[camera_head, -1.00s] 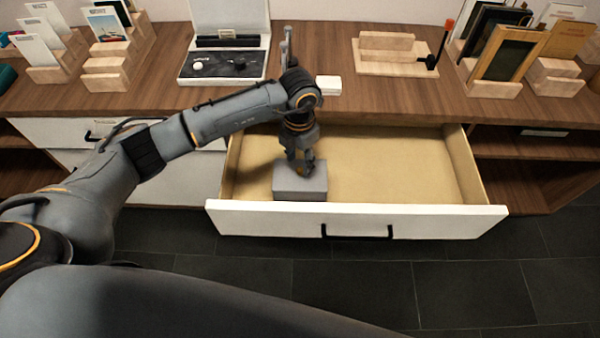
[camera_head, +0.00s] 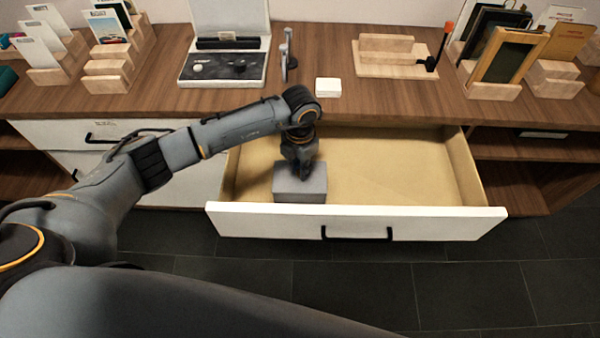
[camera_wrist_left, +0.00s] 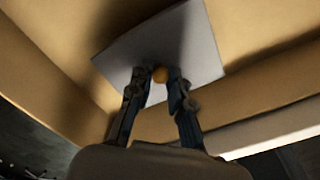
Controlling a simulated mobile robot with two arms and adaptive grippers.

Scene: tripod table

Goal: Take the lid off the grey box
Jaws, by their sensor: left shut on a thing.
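The grey box (camera_head: 288,191) stands inside the open drawer, at its front left, with its lid on. In the left wrist view the flat grey lid (camera_wrist_left: 187,35) carries a round orange knob (camera_wrist_left: 160,75). My left gripper (camera_head: 304,176) reaches down from above to the top of the box. In the left wrist view its two fingers (camera_wrist_left: 159,82) are on either side of the knob and shut on it. The seam between lid and box cannot be made out. My right gripper is not in view.
The white-fronted drawer (camera_head: 410,212) is otherwise empty, with free room to the right of the box. The wooden counter (camera_head: 400,105) lies behind it. A small white block (camera_head: 328,87) and an open case (camera_head: 224,68) sit on the counter.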

